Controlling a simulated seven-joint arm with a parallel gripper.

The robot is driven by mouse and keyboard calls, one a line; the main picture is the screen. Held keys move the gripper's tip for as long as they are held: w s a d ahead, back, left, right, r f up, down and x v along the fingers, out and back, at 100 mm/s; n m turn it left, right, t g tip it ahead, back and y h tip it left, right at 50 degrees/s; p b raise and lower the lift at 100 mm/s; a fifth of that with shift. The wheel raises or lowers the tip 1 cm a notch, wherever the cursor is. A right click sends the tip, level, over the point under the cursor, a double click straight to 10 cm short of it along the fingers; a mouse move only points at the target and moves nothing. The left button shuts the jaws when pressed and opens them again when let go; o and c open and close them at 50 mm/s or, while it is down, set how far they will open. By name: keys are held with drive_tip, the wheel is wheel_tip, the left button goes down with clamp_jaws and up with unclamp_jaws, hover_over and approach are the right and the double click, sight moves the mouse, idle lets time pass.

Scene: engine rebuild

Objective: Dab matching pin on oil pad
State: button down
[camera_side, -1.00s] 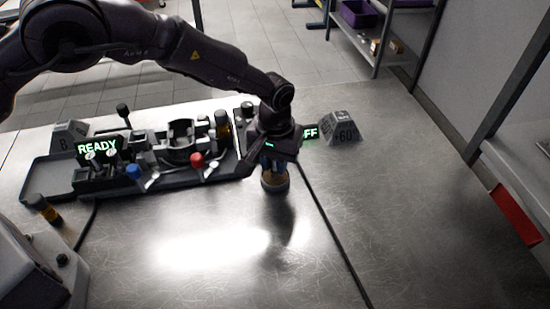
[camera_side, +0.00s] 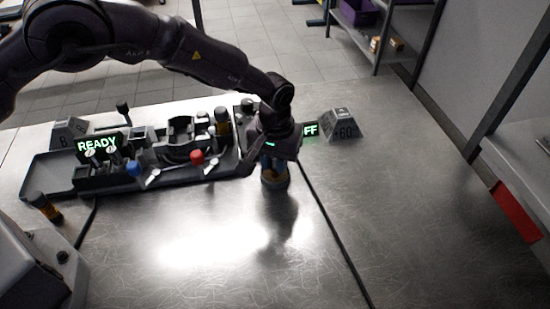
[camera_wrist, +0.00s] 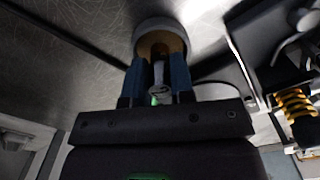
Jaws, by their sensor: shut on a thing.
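My gripper (camera_side: 273,163) points down over the bench, to the right of the dark fixture tray. In the wrist view its two blue fingers (camera_wrist: 161,82) are shut on a slim grey metal pin (camera_wrist: 160,76). The round pad, apparently the oil pad (camera_side: 275,181), is right below the fingers. In the wrist view the pad (camera_wrist: 147,28) shows a pale grey rim and a tan middle, beyond the pin's end. I cannot tell whether the pin touches it. The pin is hidden by the fingers in the side view.
The dark fixture tray (camera_side: 45,170) holds clamps, a blue knob (camera_side: 134,168), a red knob (camera_side: 197,157) and a READY display (camera_side: 97,146). An orange-and-black cylinder (camera_side: 44,207) lies at left. A grey angle block (camera_side: 342,124) stands behind right. The front bench is clear except for cables.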

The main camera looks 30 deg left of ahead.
drive_tip(key=shift+r, duration=3.5)
